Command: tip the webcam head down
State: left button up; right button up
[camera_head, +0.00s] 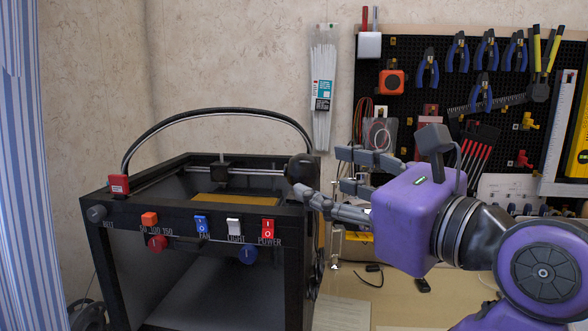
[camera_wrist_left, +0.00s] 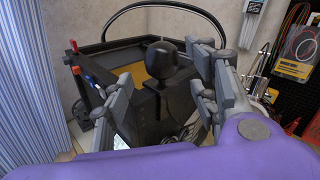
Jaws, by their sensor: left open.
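The webcam head (camera_head: 301,169) is a dark rounded piece at the top right front corner of the black 3D printer frame (camera_head: 185,212). In the left wrist view the webcam head (camera_wrist_left: 161,60) stands upright on a dark body, between my finger groups in the picture. My left gripper (camera_head: 322,172) is open, with grey fingers, just right of the webcam head. One lower fingertip overlaps the area just below the head; I cannot tell whether it touches. It also shows in the left wrist view (camera_wrist_left: 165,85), with nothing held. My right gripper is not in view.
The printer front carries several knobs and switches, including a red power switch (camera_head: 268,230). A curved black tube (camera_head: 215,113) arches above the printer. A pegboard (camera_head: 400,70) with tools hangs behind at right. The wooden bench (camera_head: 385,295) holds small dark items below the gripper.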

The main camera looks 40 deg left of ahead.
aim_at(312, 176)
pick_arm(q)
jog(key=p+x, duration=0.1)
jog(key=x, duration=0.6)
jog(key=shift+c, duration=0.4)
